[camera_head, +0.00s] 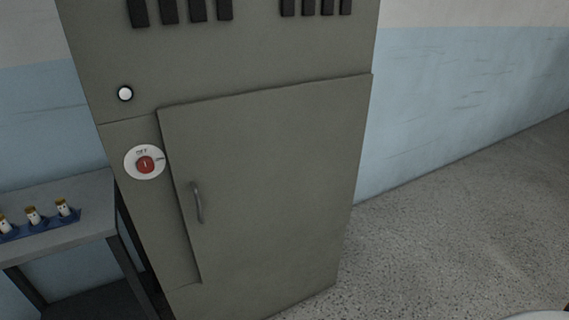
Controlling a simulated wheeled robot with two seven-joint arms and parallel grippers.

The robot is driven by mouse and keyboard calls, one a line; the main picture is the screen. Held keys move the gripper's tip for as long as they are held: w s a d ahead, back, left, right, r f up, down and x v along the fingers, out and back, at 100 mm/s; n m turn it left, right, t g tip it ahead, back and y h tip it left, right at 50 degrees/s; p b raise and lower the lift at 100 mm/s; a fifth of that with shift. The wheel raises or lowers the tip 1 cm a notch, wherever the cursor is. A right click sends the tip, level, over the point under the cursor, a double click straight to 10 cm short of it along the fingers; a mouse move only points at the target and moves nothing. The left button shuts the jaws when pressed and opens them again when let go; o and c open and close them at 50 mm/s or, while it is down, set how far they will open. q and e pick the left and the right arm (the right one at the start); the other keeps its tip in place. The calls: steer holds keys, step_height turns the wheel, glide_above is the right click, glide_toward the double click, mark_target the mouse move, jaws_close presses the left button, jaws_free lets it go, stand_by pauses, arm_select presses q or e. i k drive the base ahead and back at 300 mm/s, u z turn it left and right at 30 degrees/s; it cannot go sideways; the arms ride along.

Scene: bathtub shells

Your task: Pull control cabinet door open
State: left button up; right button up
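The grey-green control cabinet (118,140) stands upright in the middle of the head view. Its door (275,180) is a large flat panel on the front, with a thin dark seam along its left and top edges. It looks closed or nearly so; I cannot tell whether there is a small gap. A slim vertical metal handle (197,203) sits near the door's left edge. Neither of my grippers is in view, and nothing touches the handle.
Left of the door are a red rotary switch (145,164) on a white plate and a white round button (125,93). A grey table (75,193) stands close on the left, holding a blue tray (12,236) with small bottle-like items. Speckled floor (460,230) on the right is open.

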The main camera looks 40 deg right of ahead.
mark_target(260, 175)
steer(key=z, duration=1.65)
steer(key=i, duration=0.5)
steer(key=u, duration=0.25)
